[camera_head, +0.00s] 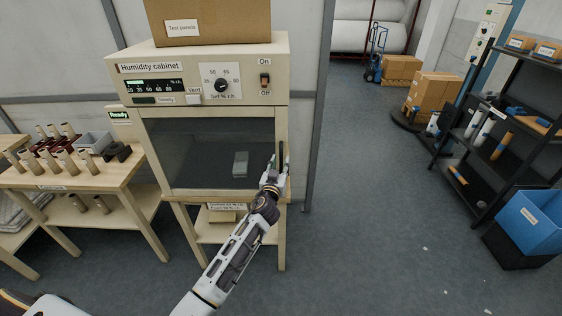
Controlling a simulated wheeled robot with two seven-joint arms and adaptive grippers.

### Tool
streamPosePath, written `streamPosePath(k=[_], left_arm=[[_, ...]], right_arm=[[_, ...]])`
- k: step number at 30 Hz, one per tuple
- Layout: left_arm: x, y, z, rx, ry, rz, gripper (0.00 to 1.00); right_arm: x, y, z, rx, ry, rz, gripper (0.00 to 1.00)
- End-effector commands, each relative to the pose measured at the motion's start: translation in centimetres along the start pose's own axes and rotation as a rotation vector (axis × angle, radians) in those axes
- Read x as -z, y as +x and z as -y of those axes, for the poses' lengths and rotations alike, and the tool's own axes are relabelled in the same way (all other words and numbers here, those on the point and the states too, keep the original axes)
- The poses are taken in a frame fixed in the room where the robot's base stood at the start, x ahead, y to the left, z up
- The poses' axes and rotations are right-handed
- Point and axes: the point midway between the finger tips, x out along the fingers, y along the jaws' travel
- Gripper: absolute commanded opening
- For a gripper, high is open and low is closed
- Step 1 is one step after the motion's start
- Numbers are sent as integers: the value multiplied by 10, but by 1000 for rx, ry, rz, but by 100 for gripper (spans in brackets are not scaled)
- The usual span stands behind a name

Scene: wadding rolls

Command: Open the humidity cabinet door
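The humidity cabinet (130,67) is a cream box on a stand, left of the picture's middle. Its door (200,150) has a dark glass pane and looks closed. A small grey-green block (240,163) shows behind the glass. A dark upright handle (281,151) is at the door's right edge. My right gripper is not in view.
A cardboard box (208,20) sits on top of the cabinet. Black shelving (487,95) and a blue crate (530,218) are at the right. The floor between is mostly clear.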

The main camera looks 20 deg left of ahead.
Motion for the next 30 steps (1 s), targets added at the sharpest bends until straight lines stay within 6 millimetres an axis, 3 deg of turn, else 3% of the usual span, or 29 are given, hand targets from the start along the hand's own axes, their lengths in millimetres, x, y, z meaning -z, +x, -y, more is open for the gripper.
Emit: streamPosePath(k=[9,21,30], left_arm=[[0,18,0,1,0,0,34],[0,21,0,0,0,0,34],[0,21,0,0,0,0,0]], right_arm=[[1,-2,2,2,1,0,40],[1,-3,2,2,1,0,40],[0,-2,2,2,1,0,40]])
